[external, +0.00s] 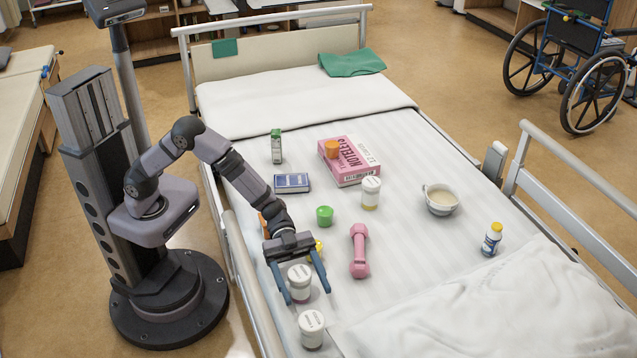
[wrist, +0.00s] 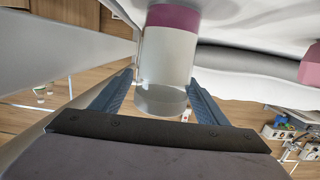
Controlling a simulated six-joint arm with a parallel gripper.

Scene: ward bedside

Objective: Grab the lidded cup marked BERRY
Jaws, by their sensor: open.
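Three lidded cups with white lids stand on the bed. One cup (external: 300,282) is between the fingers of my gripper (external: 305,293), with dark reddish contents low down. In the wrist view this cup (wrist: 168,55) appears upside down, with a purple band at the top of the picture. The gripper (wrist: 161,85) is open, with one finger on each side of the cup; contact is not clear. A second cup (external: 311,328) stands just nearer the camera. A third cup (external: 371,191), with yellowish contents, stands by the pink box. Lid lettering is too small to read.
A pink dumbbell (external: 359,252) lies to the right of my gripper. The bed rail (external: 242,275) runs close on the left. A bowl (external: 440,199) stands right.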

